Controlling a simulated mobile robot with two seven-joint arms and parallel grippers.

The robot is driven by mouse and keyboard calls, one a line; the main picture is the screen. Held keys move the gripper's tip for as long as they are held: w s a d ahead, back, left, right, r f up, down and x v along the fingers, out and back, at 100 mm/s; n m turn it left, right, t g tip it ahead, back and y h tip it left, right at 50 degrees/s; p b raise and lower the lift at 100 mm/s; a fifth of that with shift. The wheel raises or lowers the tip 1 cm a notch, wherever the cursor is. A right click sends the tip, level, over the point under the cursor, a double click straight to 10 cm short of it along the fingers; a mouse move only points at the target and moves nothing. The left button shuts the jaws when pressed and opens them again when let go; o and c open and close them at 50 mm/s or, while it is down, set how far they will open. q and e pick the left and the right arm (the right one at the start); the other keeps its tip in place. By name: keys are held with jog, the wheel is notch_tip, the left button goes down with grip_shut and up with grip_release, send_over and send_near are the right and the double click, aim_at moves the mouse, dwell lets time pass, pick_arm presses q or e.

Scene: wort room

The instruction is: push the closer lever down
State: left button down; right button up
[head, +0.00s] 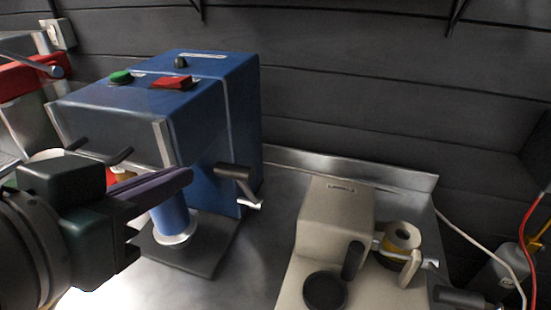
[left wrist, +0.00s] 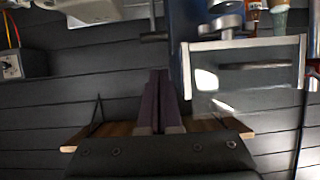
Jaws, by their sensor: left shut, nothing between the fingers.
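A blue machine (head: 240,115) stands on the steel counter, with a green button (head: 121,77) and a red switch (head: 172,82) on top. A lever with a dark grip (head: 234,172) and a metal end sticks out from its right side; I take this as the closer lever. A dark lever also shows in the left wrist view (left wrist: 154,37), beyond the fingers. My left gripper (head: 187,176) is shut and empty, its purple fingers pointing right in front of the blue machine, apart from the lever in the head view. My right gripper is not in view.
A blue can (head: 172,220) stands on the blue machine's dark base (head: 205,258). Counter between the machines is clear. Red and white cables hang at right.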

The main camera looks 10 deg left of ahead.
pick_arm(q)
jog(key=w+d+f+t+b, duration=0.1)
jog(key=w+f, duration=0.4)
jog(key=w, duration=0.6)
jog(key=shift+d+t+h+b, duration=0.3)
jog(key=shift+t+b, duration=0.1)
jog(key=shift+b, duration=0.4)
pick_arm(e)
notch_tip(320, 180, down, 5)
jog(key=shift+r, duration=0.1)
pick_arm(q)
jog(key=shift+f, duration=0.15)
